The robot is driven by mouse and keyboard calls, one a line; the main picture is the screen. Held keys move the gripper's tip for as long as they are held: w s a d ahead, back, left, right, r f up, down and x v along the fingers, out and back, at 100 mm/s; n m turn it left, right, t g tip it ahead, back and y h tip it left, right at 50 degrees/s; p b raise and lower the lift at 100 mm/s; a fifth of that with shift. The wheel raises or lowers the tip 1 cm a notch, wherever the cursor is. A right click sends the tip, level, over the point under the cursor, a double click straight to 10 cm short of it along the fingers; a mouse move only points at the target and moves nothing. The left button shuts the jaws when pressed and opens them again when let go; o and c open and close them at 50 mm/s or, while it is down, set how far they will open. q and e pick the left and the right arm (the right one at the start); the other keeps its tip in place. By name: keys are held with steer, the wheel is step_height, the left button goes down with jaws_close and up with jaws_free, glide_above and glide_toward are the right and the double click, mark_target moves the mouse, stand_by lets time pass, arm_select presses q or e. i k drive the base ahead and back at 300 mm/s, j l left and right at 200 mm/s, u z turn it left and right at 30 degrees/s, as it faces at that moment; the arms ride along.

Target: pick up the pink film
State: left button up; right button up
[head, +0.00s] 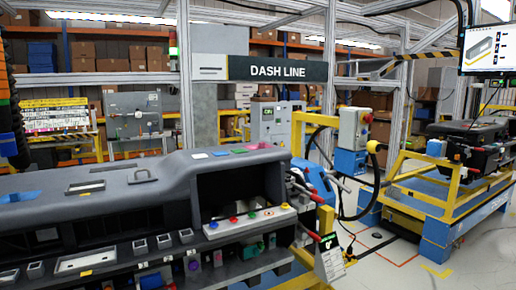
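Several small flat coloured pieces lie in a row on the top right of the dark grey dashboard module (165,180) in the head view. The piece at the right end looks pink (258,145) and lies close to the module's far right corner. To its left are a purple-blue piece (239,151), a green piece (221,153) and a white piece (200,156). The pieces are small, so their thickness and edges are hard to tell. Neither of my grippers shows in this view, and nothing is touching the pink piece.
A light ledge with coloured round buttons (252,216) runs along the module's front right. Cables and red-tipped parts (314,197) stick out at its right end. A yellow post frame (297,135) stands behind. Another dashboard on a yellow and blue cart (436,230) is at right.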

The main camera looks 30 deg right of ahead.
mark_target(262, 145)
steer(key=i+l, duration=0.15)
steer(key=i, duration=0.25)
steer(key=i+l+z, duration=0.1)
steer(key=i, duration=0.3)
